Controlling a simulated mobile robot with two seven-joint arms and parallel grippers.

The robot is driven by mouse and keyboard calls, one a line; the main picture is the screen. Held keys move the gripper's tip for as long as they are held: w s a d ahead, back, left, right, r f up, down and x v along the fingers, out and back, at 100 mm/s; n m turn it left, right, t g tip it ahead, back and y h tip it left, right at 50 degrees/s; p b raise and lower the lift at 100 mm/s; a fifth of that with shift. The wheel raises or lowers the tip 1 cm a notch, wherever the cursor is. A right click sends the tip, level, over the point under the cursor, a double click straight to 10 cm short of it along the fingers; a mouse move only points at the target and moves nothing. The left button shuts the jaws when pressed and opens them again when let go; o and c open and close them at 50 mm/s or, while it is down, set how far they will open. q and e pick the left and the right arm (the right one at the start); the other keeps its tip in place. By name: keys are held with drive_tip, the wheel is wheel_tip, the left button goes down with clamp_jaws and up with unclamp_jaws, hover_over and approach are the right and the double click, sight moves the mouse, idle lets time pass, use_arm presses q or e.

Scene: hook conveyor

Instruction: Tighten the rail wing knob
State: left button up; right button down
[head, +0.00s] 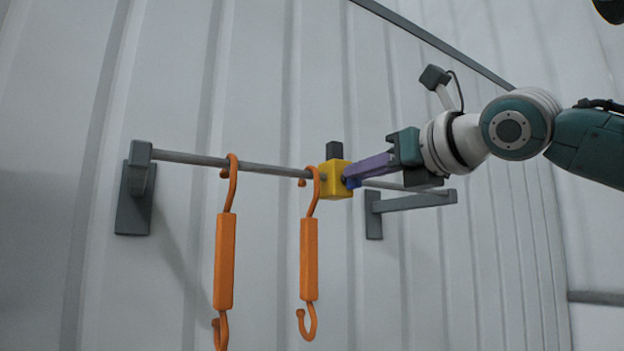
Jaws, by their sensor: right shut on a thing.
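The fingers are shut on a small dark blue piece (349,184) at that side, which looks like the wing knob. Most of the knob is hidden by the fingers, so its turn angle cannot be told. My left gripper is not in view.
Two orange hooks hang from the rail left of the yellow block: one farther left (225,260), one close beside it (309,260). A dark bracket (135,198) carries the rail's left end. Another bracket (374,215) stands below my right gripper. A ribbed grey wall lies behind.

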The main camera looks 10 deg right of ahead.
idle(0.4)
drive_tip(key=m+p, duration=0.2)
drive_tip(key=m, duration=0.5)
drive_tip(key=m+p, duration=0.3)
drive_tip(key=m, duration=0.4)
drive_tip(key=m+p, duration=0.3)
drive_tip(key=m, duration=0.4)
drive_tip(key=shift+w+d+f+m, duration=0.1)
drive_tip(key=shift+d+f+m, duration=0.05)
drive_tip(key=shift+f+m, duration=0.2)
idle(0.5)
drive_tip(key=c, duration=0.9)
unclamp_jaws()
